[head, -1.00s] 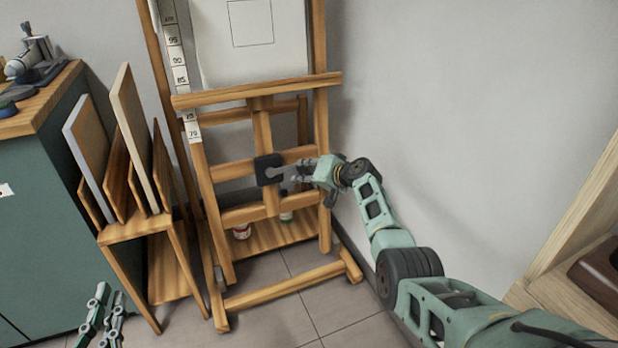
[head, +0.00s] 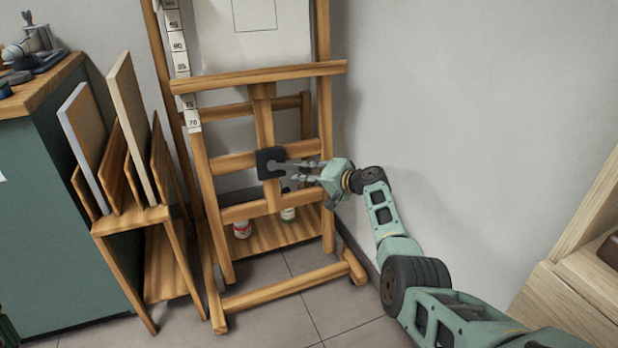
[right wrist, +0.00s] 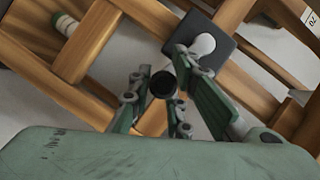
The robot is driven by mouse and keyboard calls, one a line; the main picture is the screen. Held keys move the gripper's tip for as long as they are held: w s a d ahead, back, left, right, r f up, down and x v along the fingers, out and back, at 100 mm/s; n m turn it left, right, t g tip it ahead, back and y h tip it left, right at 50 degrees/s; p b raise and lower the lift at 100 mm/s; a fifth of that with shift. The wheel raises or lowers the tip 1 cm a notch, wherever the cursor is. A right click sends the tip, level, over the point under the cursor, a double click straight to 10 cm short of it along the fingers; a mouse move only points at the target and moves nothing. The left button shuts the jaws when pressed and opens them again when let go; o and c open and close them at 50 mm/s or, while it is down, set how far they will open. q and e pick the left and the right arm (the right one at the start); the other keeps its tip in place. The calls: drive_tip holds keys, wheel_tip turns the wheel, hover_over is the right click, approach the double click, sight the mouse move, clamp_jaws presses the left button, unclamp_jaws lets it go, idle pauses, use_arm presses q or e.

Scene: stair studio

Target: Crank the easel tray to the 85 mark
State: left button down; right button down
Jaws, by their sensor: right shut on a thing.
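The wooden easel tray (head: 262,75) is a horizontal bar across the easel in the head view. Its left end crosses the numbered scale (head: 180,45) between the 70 label below and the upper labels; it hides part of the strip, and the small figures are hard to read. Below it, a dark crank box (head: 270,163) sits on the easel's middle post. My right gripper (head: 302,172) is at the box's right side, shut on the crank handle, whose black knob (right wrist: 163,84) shows between its fingers in the right wrist view.
A panel rack (head: 130,215) and a green cabinet (head: 60,200) stand left of the easel. A red-and-white can (head: 241,229) and a bottle (head: 288,213) stand on the easel's lower shelf. Pale wooden furniture (head: 560,290) is at the right. Bare wall lies between.

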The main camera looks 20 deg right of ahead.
drive_tip(key=shift+s+f, duration=0.15)
drive_tip(key=shift+f, duration=0.3)
drive_tip(key=c, duration=1.7)
unclamp_jaws()
drive_tip(key=shift+d, duration=0.15)
drive_tip(key=shift+r, duration=0.1)
drive_tip(key=shift+r, duration=0.1)
drive_tip(key=v, duration=1.2)
